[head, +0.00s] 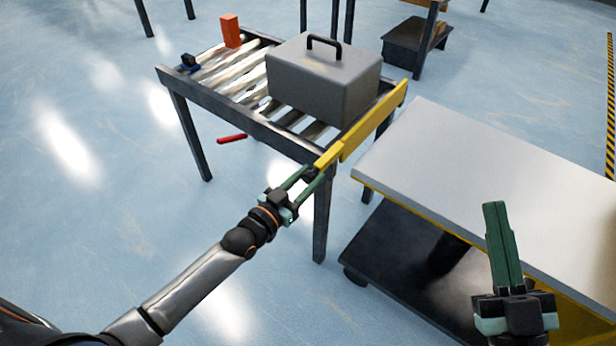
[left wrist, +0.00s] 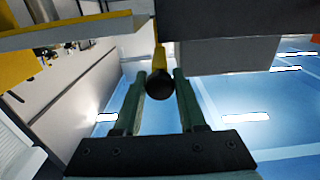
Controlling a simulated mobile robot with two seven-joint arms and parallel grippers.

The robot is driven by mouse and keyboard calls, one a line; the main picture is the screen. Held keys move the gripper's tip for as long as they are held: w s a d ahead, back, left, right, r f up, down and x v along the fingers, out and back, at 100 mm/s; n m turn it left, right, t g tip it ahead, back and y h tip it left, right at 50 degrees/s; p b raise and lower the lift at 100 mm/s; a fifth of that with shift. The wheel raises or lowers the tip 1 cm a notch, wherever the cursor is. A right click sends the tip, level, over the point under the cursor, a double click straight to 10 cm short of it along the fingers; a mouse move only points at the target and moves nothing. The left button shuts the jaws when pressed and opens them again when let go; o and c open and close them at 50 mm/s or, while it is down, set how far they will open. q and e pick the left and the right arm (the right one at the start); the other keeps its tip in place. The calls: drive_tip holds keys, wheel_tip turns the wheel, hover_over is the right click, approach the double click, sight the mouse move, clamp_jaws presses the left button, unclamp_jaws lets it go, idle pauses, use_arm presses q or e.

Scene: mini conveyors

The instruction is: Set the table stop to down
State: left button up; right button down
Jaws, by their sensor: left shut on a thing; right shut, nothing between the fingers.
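The table stop (head: 374,122) is a yellow bar standing along the right end of the roller table (head: 225,118), its top above the rollers. A short yellow lever (head: 329,156) reaches from its near end to a dark round knob. The lever also shows in the left wrist view (left wrist: 159,57), with the knob (left wrist: 160,84) between the fingers. My left gripper (head: 307,174) is shut on the knob, just off the table's near corner. My right gripper (head: 494,206) is shut and empty, in front of the white-topped cart.
A grey case (head: 322,82) with a black handle sits on the rollers close to the stop. An orange block (head: 230,31) and a small blue-black part (head: 189,62) are at the far left end. A red handle (head: 232,138) projects from the near side. The white-topped cart (head: 490,180) stands at right.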

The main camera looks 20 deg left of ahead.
use_arm(q)
clamp_jaws()
idle(0.8)
